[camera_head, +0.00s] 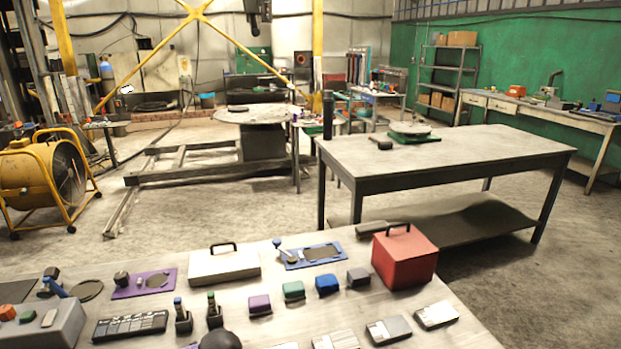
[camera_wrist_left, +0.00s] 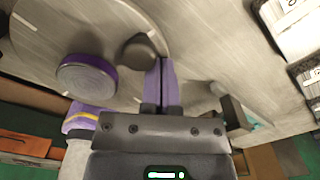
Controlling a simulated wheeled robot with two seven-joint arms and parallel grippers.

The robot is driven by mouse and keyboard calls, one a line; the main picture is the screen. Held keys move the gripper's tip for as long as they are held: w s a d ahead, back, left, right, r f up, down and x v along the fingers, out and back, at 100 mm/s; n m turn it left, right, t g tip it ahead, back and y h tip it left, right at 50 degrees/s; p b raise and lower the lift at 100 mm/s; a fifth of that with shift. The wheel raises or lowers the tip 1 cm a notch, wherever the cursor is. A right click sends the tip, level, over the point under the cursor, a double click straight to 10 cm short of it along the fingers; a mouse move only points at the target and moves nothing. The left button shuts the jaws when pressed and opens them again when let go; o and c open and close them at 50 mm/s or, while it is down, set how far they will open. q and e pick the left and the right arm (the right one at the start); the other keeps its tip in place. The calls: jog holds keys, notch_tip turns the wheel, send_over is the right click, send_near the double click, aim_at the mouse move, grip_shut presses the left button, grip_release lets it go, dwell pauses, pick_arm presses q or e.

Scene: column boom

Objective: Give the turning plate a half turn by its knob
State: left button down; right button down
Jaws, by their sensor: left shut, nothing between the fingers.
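The turning plate (camera_wrist_left: 60,30) is a large pale round disc, partly in view at the upper left of the left wrist view. A dark rounded knob (camera_wrist_left: 138,52) stands near its edge. My left gripper (camera_wrist_left: 161,68) is shut and empty, with its purple fingers just right of the knob; I cannot tell whether they touch it. A round purple piece with a grey top (camera_wrist_left: 87,76) is on the plate, left of the knob. I cannot pick out the plate for sure in the head view. My right gripper is in neither view.
In the head view the near bench holds a red box (camera_head: 404,260), a white case (camera_head: 224,266), a blue tray (camera_head: 312,256) and several small blocks. A dark dome (camera_head: 220,340) is cut off at the bottom edge. Light labelled blocks lie to the right in the wrist view.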

pick_arm(q)
jog(key=shift+w+a, duration=0.1)
jog(key=shift+a, duration=0.3)
jog(key=shift+w+a, duration=0.15)
jog(key=shift+a, duration=0.25)
jog(key=shift+d, duration=0.55)
notch_tip(320, 180, up, 9)
jog(key=p, duration=0.8)
